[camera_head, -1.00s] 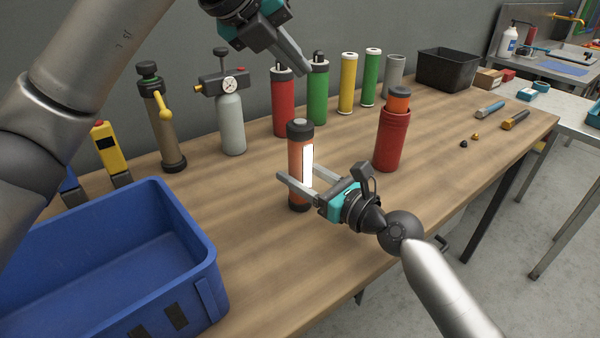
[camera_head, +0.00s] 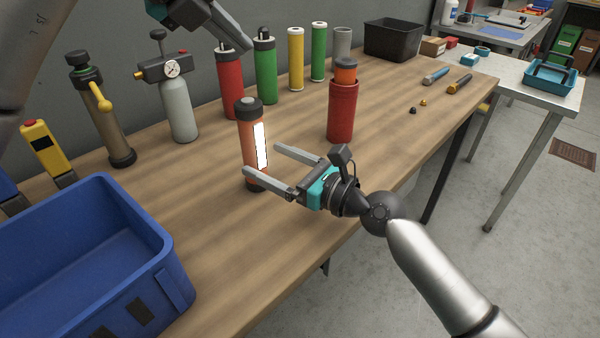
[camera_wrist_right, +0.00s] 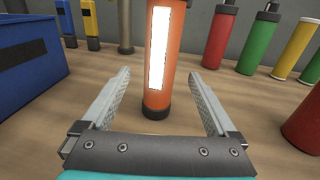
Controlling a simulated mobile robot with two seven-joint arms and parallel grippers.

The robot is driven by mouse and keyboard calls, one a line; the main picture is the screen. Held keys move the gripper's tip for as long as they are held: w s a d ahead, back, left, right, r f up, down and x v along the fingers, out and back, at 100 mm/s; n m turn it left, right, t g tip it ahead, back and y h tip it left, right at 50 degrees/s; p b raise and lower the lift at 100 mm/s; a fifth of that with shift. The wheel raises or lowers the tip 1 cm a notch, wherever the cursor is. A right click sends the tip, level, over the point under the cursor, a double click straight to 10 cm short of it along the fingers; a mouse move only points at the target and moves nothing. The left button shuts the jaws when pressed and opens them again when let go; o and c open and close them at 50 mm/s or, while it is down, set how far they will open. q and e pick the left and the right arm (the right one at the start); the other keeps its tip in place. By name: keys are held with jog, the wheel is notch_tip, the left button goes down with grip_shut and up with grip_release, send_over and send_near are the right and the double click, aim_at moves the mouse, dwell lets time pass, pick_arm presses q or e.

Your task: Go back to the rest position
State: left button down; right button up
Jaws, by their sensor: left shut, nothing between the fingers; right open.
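My right gripper (camera_head: 258,160) is open and empty above the wooden table, at the near side of an orange cylinder (camera_head: 247,137) with dark caps and a white label. In the right wrist view the orange cylinder (camera_wrist_right: 160,60) stands upright beyond and between the open fingers (camera_wrist_right: 160,92), apart from both. My left gripper (camera_head: 245,44) is shut and empty, raised at the top of the head view in front of the wall, near the red and green cylinders. Its base is partly cut off by the frame edge.
A blue bin (camera_head: 160,245) stands at the table's near left. A red holder (camera_head: 341,112) with an orange-topped cylinder stands right of the orange cylinder. A grey gauge bottle (camera_head: 178,108), several coloured cylinders and a black bin (camera_head: 393,40) line the back. The wooden table's (camera_head: 228,235) front middle is clear.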

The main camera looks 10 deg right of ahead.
jog(key=v, duration=0.7)
jog(key=shift+s+d+r, duration=0.1)
jog(key=shift+s+d, duration=0.15)
